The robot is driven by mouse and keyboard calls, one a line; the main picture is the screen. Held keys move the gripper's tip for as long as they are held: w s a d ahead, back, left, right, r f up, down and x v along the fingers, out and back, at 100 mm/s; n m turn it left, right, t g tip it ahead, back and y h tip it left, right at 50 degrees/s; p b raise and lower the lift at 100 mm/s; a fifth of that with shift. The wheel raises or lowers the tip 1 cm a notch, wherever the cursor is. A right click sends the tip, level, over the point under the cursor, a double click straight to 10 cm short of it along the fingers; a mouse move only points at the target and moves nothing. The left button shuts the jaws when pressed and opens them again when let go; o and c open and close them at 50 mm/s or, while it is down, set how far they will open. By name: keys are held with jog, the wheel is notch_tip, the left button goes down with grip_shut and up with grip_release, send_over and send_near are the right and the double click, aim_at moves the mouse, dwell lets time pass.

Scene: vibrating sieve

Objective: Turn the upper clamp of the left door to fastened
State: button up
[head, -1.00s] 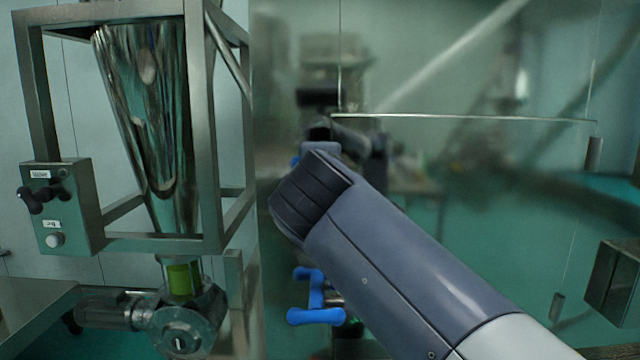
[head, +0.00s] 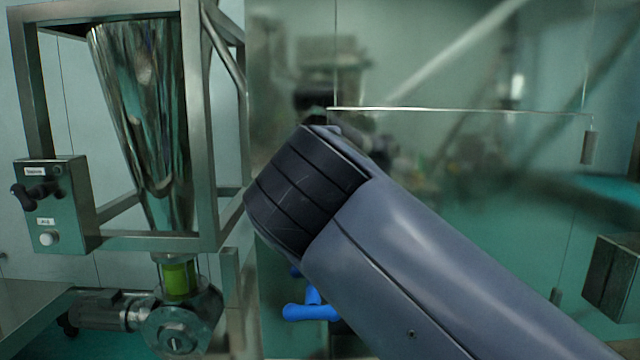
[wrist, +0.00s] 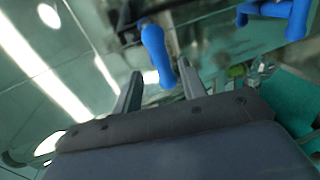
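In the wrist view my gripper (wrist: 160,82) is open, its two fingers apart. A blue clamp handle (wrist: 154,48) stands in front of it, its near end between the fingertips with gaps at the sides. It appears to be the upper clamp. A second blue clamp (wrist: 278,12) is at the top right of that view. In the head view my arm hides the upper clamp and my gripper. Part of the lower blue clamp (head: 312,309) shows below my arm. The clear door panel (head: 460,150) is behind my arm; its clamp side is mostly hidden.
A steel frame with a shiny hopper (head: 145,120) stands at the left. A control box (head: 70,215) hangs on it, and a motor and valve (head: 178,325) sit below. A grey box (head: 612,275) is at the right edge. My arm fills the lower middle.

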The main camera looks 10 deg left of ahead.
jog(key=v, duration=0.3)
jog(key=shift+s+d, duration=0.1)
jog(key=shift+s, duration=0.25)
jog(key=p+x, duration=0.2)
jog(key=x, duration=0.8)
jog(key=shift+w, duration=0.4)
jog(key=shift+s, duration=0.1)
